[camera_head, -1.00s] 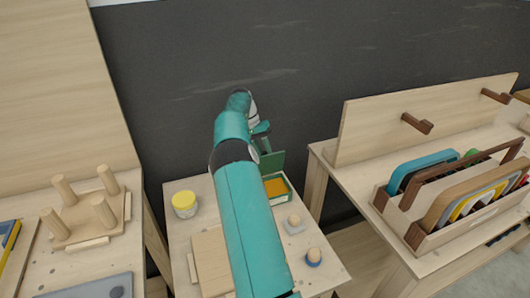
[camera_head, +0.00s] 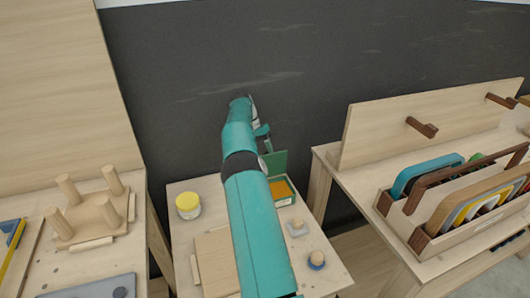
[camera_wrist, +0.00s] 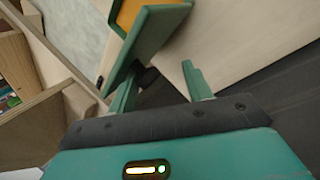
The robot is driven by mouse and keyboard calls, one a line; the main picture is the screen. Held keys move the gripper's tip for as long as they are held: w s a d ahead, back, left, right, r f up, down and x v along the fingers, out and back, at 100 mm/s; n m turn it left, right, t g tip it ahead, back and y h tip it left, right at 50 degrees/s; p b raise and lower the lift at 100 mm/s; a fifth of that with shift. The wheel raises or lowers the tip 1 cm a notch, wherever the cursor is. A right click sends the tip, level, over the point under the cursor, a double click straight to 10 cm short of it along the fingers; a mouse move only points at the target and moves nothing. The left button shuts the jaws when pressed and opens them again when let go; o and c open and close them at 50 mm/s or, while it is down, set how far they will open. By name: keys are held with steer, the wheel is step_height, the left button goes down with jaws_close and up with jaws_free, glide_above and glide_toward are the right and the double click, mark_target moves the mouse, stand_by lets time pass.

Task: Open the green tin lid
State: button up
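The green tin (camera_head: 284,201) stands at the back of the middle table, with orange contents showing inside. Its green lid (camera_head: 275,161) stands raised, roughly upright at the tin's back edge. My gripper (camera_head: 263,137) is at the lid's upper edge, partly hidden by my arm. In the wrist view, the lid (camera_wrist: 152,42) slants in front of my gripper (camera_wrist: 160,85), and the orange inside of the tin (camera_wrist: 128,12) shows beyond it. The two fingers are apart with nothing held between them. The left finger is close to the lid; whether it touches I cannot tell.
A yellow-lidded jar (camera_head: 188,205) stands left of my arm. A wooden board (camera_head: 213,262) and two small knobbed pieces (camera_head: 297,227) (camera_head: 316,260) lie on the same table. A rack of coloured panels (camera_head: 430,225) is on the right table, a pegged block (camera_head: 88,210) on the left.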

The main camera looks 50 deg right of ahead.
steer(key=shift+s+d+r, duration=0.1)
steer(key=shift+s, duration=0.05)
steer(key=shift+r, duration=0.1)
steer(key=r, duration=0.3)
steer(key=s+a+r, duration=0.1)
steer(key=shift+r, duration=0.4)
steer(key=s+a+r, duration=0.8)
steer(key=s, duration=0.1)
steer(key=shift+a, duration=0.3)
steer(key=shift+s, duration=0.1)
stand_by(0.3)
